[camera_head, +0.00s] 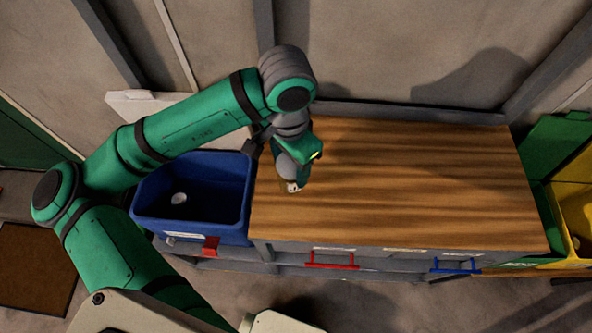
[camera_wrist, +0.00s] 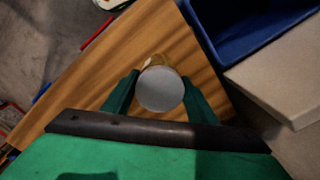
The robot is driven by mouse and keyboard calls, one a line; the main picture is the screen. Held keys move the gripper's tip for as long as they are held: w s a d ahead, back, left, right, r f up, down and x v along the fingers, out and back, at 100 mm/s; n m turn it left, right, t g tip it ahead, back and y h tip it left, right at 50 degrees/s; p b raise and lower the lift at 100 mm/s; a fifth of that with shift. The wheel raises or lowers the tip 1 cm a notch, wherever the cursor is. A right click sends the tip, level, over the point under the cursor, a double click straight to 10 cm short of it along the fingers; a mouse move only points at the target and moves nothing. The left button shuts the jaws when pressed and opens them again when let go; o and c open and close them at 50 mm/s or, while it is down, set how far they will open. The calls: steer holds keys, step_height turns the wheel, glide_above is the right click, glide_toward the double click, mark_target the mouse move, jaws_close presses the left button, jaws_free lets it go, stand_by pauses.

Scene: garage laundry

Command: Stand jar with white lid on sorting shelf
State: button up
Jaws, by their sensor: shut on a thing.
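The jar's round lid (camera_wrist: 160,89), pale grey-white, shows between my fingers in the wrist view, with a bit of its amber body above it. My gripper (camera_wrist: 158,92) is shut on the jar, one green finger on each side. In the head view my gripper (camera_head: 292,186) is over the left end of the wooden top (camera_head: 410,185) of the sorting shelf. The jar is mostly hidden there by my gripper. I cannot tell whether its base touches the wood.
Red (camera_head: 331,261) and blue handles (camera_head: 455,266) are on the front. Green and yellow bins (camera_head: 572,205) stand at the right. The wooden top is otherwise clear.

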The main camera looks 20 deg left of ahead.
steer(key=shift+w+d+f, duration=0.3)
steer(key=shift+w+f, duration=0.05)
steer(key=shift+f, duration=0.1)
steer(key=shift+w+d+f, duration=0.1)
steer(key=shift+w+f, duration=0.05)
steer(key=shift+f, duration=0.8)
steer(key=shift+w+d+f, duration=0.1)
steer(key=shift+w+f, duration=0.05)
steer(key=shift+f, duration=0.75)
steer(key=o, duration=1.2)
steer(key=shift+f, duration=0.15)
steer(key=shift+c, duration=0.2)
step_height(320, 180, up, 12)
steer(key=shift+r, duration=0.2)
